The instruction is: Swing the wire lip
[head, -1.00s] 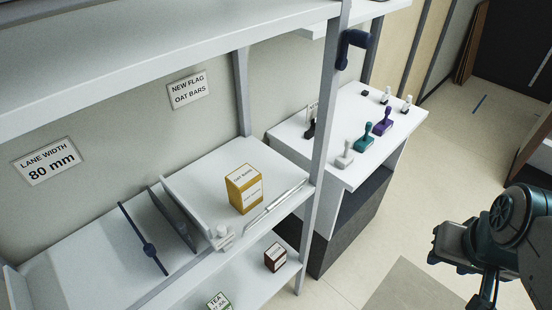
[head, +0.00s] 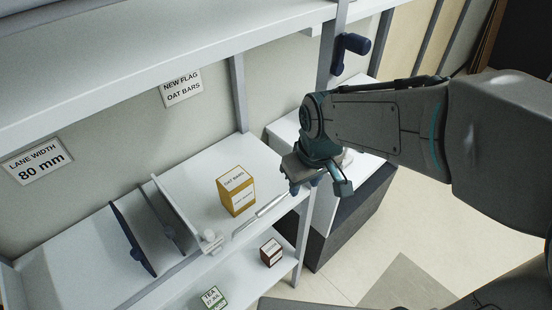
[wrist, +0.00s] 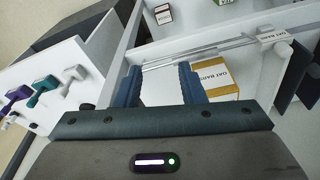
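The wire lip (head: 262,210) is a thin pale rail along the front edge of the shelf, running from a white knob-like mount (head: 210,240) towards the right. In the wrist view the wire lip (wrist: 205,52) crosses just beyond my fingertips. My gripper (wrist: 160,70) is open, its two blue fingers spread and nothing held between them. In the head view my gripper (head: 298,185) is at the right end of the lip, partly hidden by its own wrist. I cannot tell whether a finger touches the wire.
A yellow oat bars box (head: 236,190) stands on the shelf behind the lip. A brown box (head: 271,252) and a tea box (head: 213,298) are on the shelf below. A grey upright (head: 316,215) is close to my gripper.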

